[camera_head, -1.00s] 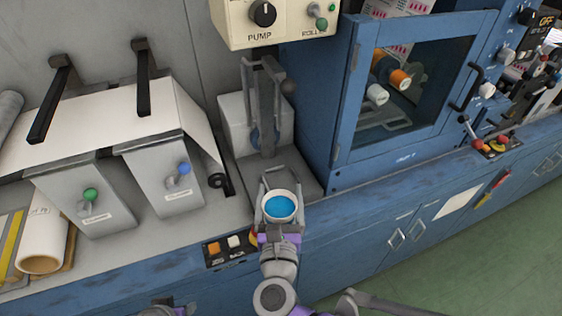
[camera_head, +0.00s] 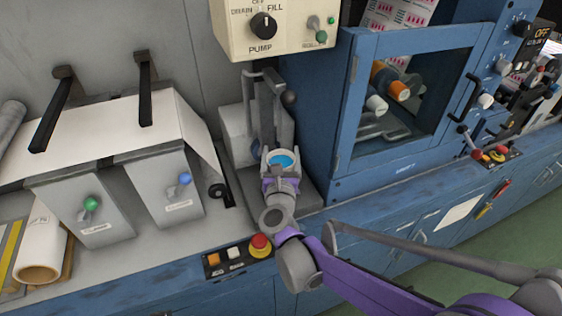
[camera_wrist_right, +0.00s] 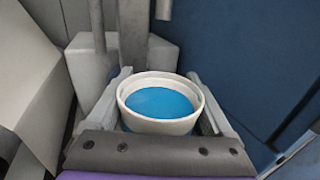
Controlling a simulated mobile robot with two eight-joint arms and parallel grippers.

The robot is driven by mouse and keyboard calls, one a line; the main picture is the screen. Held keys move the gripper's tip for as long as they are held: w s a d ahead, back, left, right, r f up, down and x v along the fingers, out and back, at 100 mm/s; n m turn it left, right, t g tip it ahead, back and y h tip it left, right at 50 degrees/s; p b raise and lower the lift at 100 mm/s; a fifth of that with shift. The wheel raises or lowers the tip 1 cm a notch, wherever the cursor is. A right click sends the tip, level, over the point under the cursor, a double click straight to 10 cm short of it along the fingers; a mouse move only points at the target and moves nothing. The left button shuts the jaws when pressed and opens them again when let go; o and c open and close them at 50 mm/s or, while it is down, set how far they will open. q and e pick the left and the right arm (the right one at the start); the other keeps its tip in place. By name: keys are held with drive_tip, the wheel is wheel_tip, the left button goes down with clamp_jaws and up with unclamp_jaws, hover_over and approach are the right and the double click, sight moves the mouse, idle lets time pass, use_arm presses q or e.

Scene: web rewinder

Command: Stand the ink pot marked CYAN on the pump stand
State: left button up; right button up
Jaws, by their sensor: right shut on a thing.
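A white ink pot (camera_head: 282,156) filled with bright blue ink is upright in my right gripper (camera_head: 281,167). In the right wrist view the pot (camera_wrist_right: 160,125) sits between the two grey fingers, which are shut on it. No CYAN marking shows. The pump stand (camera_head: 240,182), a grey base with upright posts behind it, lies under and around the gripper. The pot is in front of the posts; I cannot tell whether its bottom touches the base. My left gripper is not in view.
The cream pump panel (camera_head: 262,27) with its knob hangs above the posts. A blue cabinet with a window (camera_head: 345,150) stands close on the right. A red stop button (camera_head: 260,243) is on the front edge. Two grey boxes (camera_head: 160,190) stand to the left.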

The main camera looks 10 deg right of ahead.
drive_tip(key=shift+f, duration=1.3)
drive_tip(key=shift+f, duration=0.15)
drive_tip(key=o, duration=1.5)
drive_tip(key=shift+o, duration=0.2)
